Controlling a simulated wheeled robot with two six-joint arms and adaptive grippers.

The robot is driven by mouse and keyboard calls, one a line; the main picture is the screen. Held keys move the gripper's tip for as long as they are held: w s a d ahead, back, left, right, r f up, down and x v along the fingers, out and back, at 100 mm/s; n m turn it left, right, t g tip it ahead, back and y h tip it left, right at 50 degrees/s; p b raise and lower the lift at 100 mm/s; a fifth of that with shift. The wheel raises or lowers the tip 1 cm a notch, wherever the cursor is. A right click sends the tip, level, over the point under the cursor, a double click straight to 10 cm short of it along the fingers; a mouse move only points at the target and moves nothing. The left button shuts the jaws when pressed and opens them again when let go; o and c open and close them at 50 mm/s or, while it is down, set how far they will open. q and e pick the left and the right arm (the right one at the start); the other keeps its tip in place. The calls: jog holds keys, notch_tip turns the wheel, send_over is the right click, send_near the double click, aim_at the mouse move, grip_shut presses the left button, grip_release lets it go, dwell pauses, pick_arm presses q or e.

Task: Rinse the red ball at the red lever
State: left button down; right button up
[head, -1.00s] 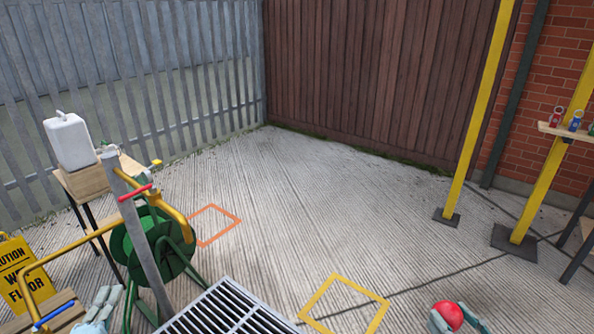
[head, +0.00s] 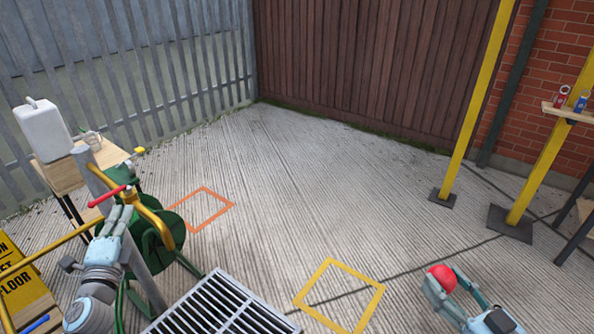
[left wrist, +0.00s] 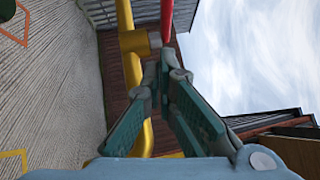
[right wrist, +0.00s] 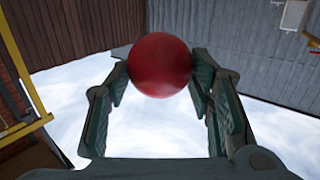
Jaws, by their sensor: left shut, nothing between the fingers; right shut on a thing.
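The red lever (head: 107,196) sits on a grey post (head: 140,262) with a curved yellow pipe (head: 158,218). My left gripper (head: 122,212) is shut and empty, just below the lever in the head view. In the left wrist view the lever (left wrist: 167,18) is just beyond the fingertips (left wrist: 165,72); I cannot tell whether they touch. My right gripper (head: 442,282) is shut on the red ball (head: 441,277), far right of the post. The right wrist view shows the ball (right wrist: 160,65) between both fingers. No running water is visible.
A metal floor grate (head: 222,306) lies right of the post. A green hose reel (head: 150,245) stands behind it. A yellow wet-floor sign (head: 22,285) is at far left. Orange (head: 203,189) and yellow (head: 366,305) floor outlines lie on open ground. A white canister (head: 42,130) stands on a table.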

aim_at(109, 195)
pick_arm(q)
jog(key=a, duration=0.2)
jog(key=shift+w+a+r, duration=0.35)
jog(key=shift+a+r, duration=0.05)
jog(key=shift+w+f, duration=0.1)
jog(key=shift+w, duration=0.05)
jog(key=shift+w+a+r, duration=0.15)
jog(key=shift+a+r, duration=0.1)
jog(key=shift+a, duration=0.05)
